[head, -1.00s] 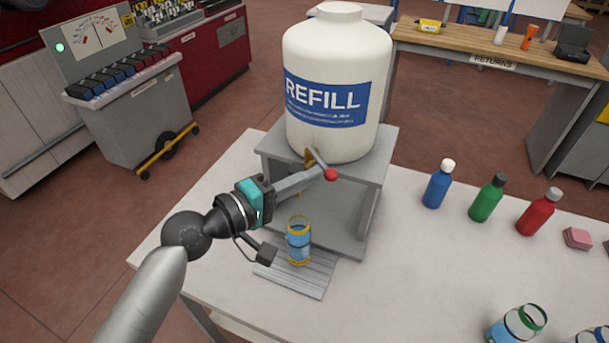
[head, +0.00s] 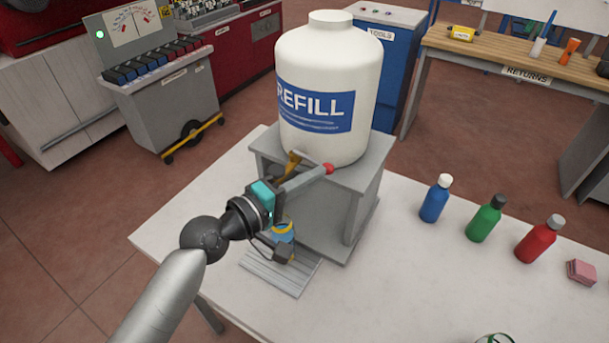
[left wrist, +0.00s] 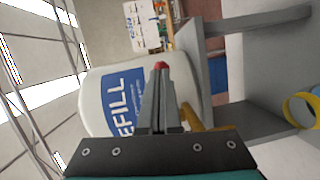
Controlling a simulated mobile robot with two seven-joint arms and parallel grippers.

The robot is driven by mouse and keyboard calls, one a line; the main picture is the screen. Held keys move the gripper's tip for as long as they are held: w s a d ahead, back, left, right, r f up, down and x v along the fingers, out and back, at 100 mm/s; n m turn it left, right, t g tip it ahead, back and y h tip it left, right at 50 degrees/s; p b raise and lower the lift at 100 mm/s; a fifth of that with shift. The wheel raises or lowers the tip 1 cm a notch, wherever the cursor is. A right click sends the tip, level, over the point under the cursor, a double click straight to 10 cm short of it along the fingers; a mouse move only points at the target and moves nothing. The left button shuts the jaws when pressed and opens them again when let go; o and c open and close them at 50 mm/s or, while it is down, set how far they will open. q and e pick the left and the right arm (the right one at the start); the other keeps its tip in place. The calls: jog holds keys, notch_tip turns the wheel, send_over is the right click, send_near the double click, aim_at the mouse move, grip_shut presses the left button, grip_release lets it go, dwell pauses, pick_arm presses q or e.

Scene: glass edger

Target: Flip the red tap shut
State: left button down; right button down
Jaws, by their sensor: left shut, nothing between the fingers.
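The red knob (head: 328,169) of the tap lever sits in front of the lower part of the white REFILL tank (head: 330,95). The brass tap body (head: 292,160) shows left of the knob, partly behind my fingers. My left gripper (head: 317,173) is shut and empty, its fingertips right at the knob. In the left wrist view the knob (left wrist: 161,65) shows just past the fingertips, and the brass tap (left wrist: 190,117) lies right of them. I cannot tell whether they touch. A yellow-rimmed jar (head: 284,228) stands under the tap, partly hidden by my gripper. My right gripper is not in view.
The tank stands on a grey stand (head: 358,185) on the white table (head: 400,270). A slatted drip tray (head: 268,275) lies in front. Blue (head: 436,200), green (head: 485,220) and red (head: 540,240) bottles and a pink block (head: 581,271) stand right. The table's middle is clear.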

pick_arm(q)
jog(key=shift+w+d, duration=0.25)
jog(key=shift+d, duration=0.35)
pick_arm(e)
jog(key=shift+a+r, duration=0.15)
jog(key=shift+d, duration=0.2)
pick_arm(q)
jog(key=shift+s, duration=0.1)
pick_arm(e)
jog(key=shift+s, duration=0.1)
